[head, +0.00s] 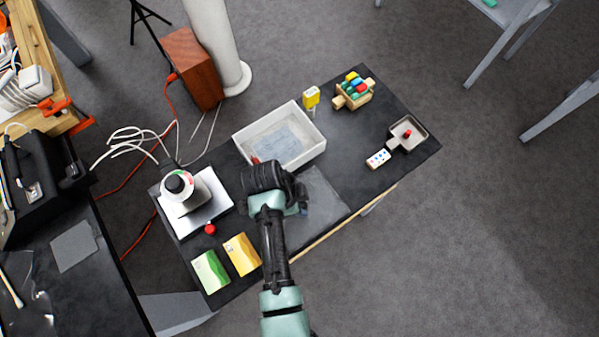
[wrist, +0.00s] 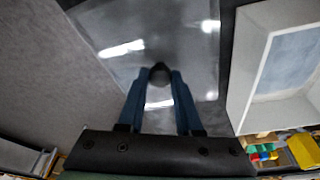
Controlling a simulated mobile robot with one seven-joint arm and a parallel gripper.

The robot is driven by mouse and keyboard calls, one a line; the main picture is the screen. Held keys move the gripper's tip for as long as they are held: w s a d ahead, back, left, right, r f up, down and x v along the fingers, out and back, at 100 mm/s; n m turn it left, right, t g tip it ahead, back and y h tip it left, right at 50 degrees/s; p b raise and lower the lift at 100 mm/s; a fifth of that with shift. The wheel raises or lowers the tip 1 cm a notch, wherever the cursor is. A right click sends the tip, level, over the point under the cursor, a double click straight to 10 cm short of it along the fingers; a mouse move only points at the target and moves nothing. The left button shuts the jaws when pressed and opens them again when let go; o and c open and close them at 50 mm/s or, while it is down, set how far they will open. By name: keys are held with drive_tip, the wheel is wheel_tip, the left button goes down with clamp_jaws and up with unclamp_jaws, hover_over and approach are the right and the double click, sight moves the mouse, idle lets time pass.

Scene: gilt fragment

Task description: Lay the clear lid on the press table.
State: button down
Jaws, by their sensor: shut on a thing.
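The clear lid (wrist: 190,35) is a see-through pane with bright glints and a dark knob (wrist: 160,76) in the wrist view. My gripper (wrist: 159,82) has its two blue fingers shut on that knob. In the head view the lid (head: 322,196) shows as a pale pane beside my gripper (head: 302,206), over the dark table (head: 345,148), between the white tray and the long edge. My wrist hides part of it. I cannot tell whether the lid touches the tabletop.
The white tray (head: 292,118) stands close to the lid. A silver-based device (head: 200,205), a red knob (head: 210,229), green (head: 210,270) and yellow (head: 242,254) packets lie left. A block holder (head: 354,91), yellow-topped item (head: 311,98) and small grey tray (head: 408,133) stand right.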

drive_tip(key=c, duration=1)
unclamp_jaws()
drive_tip(key=shift+f, duration=0.15)
drive_tip(key=shift+c, duration=0.2)
drive_tip(key=o, duration=0.5)
drive_tip(key=shift+c, duration=0.2)
